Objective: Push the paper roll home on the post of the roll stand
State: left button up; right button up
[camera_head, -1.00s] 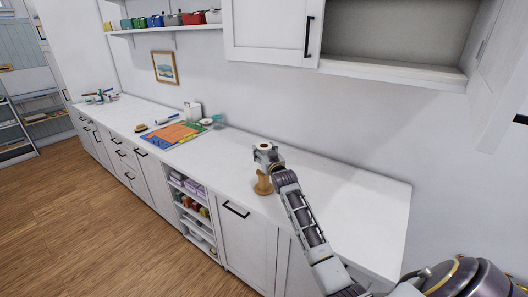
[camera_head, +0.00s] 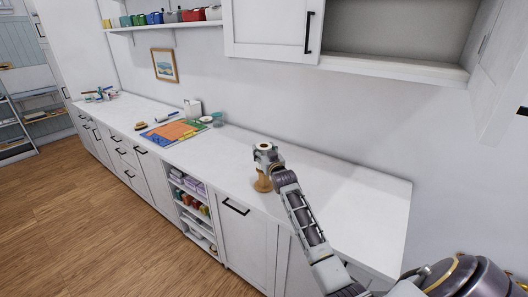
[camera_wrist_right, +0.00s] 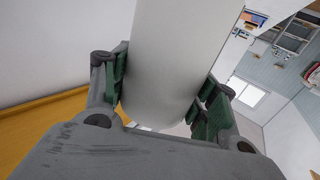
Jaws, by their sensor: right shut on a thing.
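The white paper roll (camera_head: 264,146) is at the front part of the counter, with a brown core showing at its top. My right gripper (camera_head: 263,155) is shut around it. In the right wrist view the roll (camera_wrist_right: 180,60) fills the space between the two green-padded fingers (camera_wrist_right: 163,95). The wooden roll stand (camera_head: 263,184) shows just below the gripper, on the counter. The gripper hides most of the roll and where it meets the post, so I cannot tell how far down it sits. My left gripper is not in view.
The white counter (camera_head: 340,205) is clear to the right of the stand. A colourful mat (camera_head: 174,132) with tools lies farther left, near a white container (camera_head: 193,108). An open-fronted cupboard (camera_head: 395,45) and a shelf with coloured boxes (camera_head: 172,18) hang above.

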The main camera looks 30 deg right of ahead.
jog(key=shift+f+b, duration=0.3)
jog(key=shift+f, duration=0.3)
dwell(0.3)
jog(key=o, duration=1.1)
jog(key=shift+o, duration=0.2)
jog(key=shift+s, duration=0.15)
jog(key=v, duration=1.1)
jog(key=shift+s, duration=0.35)
